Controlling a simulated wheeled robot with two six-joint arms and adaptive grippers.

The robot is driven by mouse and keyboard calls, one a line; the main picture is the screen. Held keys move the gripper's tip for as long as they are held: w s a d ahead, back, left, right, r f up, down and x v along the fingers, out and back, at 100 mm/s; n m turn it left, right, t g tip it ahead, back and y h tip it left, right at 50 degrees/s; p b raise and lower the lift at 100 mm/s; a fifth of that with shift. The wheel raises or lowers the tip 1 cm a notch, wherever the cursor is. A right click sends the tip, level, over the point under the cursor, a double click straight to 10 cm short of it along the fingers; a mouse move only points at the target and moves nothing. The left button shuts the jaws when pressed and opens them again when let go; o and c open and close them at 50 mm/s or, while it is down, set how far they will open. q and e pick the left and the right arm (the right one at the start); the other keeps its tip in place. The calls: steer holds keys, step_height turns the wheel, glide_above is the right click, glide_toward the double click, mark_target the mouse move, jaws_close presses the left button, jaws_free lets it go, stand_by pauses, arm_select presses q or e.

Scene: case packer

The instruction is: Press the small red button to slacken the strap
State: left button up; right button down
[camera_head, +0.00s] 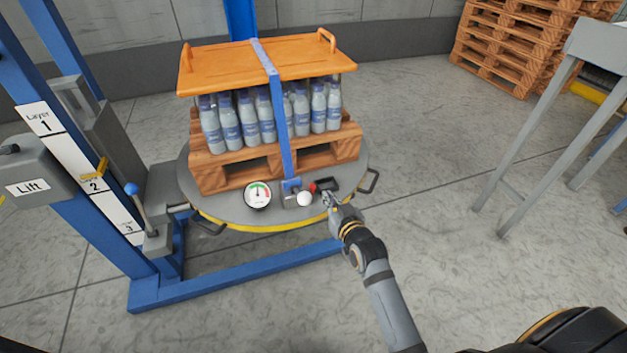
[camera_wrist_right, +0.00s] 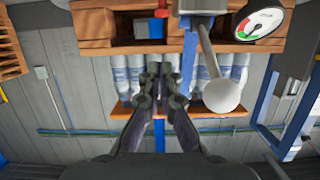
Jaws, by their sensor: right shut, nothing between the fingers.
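The small red button (camera_head: 313,187) sits beside a dark box at the front edge of the round turntable (camera_head: 225,205). A bit of red also shows at the top of the right wrist view (camera_wrist_right: 162,10). My right gripper (camera_head: 328,197) is shut and empty, just right of and in front of the button; I cannot tell if it touches. It also shows in the right wrist view (camera_wrist_right: 160,75). The blue strap (camera_head: 279,115) runs over the orange lid (camera_head: 215,68) and down the front of the bottle load to the buckle. My left gripper is out of view.
A white ball-ended lever (camera_head: 304,199) stands left of the button, with a round gauge (camera_head: 258,195) further left. Bottles (camera_head: 230,125) stand on a wooden pallet (camera_head: 215,175). The blue lift frame (camera_head: 75,200) is at left, a grey table (camera_head: 600,45) at right. Floor between is clear.

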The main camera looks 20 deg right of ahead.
steer(key=r, duration=0.1)
steer(key=b, duration=0.2)
glide_above(312, 189)
steer(key=s+d, duration=0.1)
steer(key=s, duration=0.1)
step_height(312, 189, down, 2)
steer(key=f, duration=0.1)
steer(key=f+b, duration=0.1)
steer(key=f, duration=0.1)
steer(key=shift+w+a+f, duration=0.1)
steer(key=shift+w+f, duration=0.05)
steer(key=shift+w, duration=0.05)
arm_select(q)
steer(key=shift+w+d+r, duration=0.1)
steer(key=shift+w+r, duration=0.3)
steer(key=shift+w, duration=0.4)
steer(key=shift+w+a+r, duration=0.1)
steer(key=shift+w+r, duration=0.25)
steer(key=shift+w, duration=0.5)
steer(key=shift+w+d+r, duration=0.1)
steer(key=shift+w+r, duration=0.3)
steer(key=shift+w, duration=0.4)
arm_select(e)
steer(key=shift+f, duration=0.4)
